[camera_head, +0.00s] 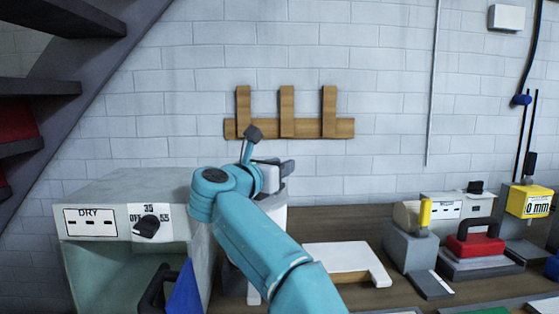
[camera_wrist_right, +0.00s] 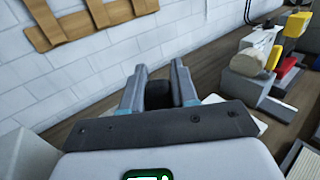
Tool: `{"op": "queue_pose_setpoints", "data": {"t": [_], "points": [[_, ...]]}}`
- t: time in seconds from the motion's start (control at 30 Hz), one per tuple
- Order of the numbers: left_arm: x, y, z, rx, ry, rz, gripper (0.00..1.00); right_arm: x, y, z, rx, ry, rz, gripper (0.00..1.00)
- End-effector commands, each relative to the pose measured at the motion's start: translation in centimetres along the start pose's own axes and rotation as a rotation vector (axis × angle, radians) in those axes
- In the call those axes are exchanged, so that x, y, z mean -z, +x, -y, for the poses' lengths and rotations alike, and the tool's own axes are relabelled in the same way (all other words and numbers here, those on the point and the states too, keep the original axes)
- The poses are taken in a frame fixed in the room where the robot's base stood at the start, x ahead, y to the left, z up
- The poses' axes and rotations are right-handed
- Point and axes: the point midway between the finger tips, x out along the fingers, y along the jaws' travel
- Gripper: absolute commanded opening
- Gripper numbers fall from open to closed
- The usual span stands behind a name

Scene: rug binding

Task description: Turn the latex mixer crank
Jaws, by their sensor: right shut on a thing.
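My right gripper (camera_wrist_right: 159,88) shows in the wrist view with its two grey fingers on either side of a dark piece (camera_wrist_right: 158,96), which I take for the crank grip. It is shut on this piece. In the head view my teal right arm reaches up to the white mixer (camera_head: 276,215), with the gripper (camera_head: 280,168) at its top. The arm covers much of the mixer, and the crank's full shape is hidden. My left gripper is not in view.
A grey cabinet marked DRY (camera_head: 90,222) with a black dial (camera_head: 147,227) stands at left. A white board (camera_head: 345,257) lies right of the mixer. A wooden rack (camera_head: 290,128) hangs on the wall.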

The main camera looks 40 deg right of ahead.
Motion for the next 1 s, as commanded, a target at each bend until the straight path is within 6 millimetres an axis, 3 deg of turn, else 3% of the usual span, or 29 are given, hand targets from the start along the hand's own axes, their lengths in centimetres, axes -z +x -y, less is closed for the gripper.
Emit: {"op": "queue_pose_setpoints", "data": {"t": [0.5, 0.53, 0.57, 0.87, 1.0], "points": [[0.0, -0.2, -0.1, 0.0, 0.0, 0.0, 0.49, 0.2, -0.2, -0.1, 0.017, -0.002, 0.0, 0.0], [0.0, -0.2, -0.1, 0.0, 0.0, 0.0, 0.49, 0.2, -0.2, -0.1, 0.017, -0.002, -0.001, 0.38], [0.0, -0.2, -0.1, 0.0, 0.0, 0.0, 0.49, 0.2, -0.1, -0.1, 0.016, -0.002, -0.001, 0.48], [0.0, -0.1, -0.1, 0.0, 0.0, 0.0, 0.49, 0.1, -0.3, 0.0, 0.016, 0.0, 0.001, 0.49], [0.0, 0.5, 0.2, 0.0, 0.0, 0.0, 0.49, 0.2, -1.9, -0.1, 0.014, 0.0, 0.001, 0.49]]}}
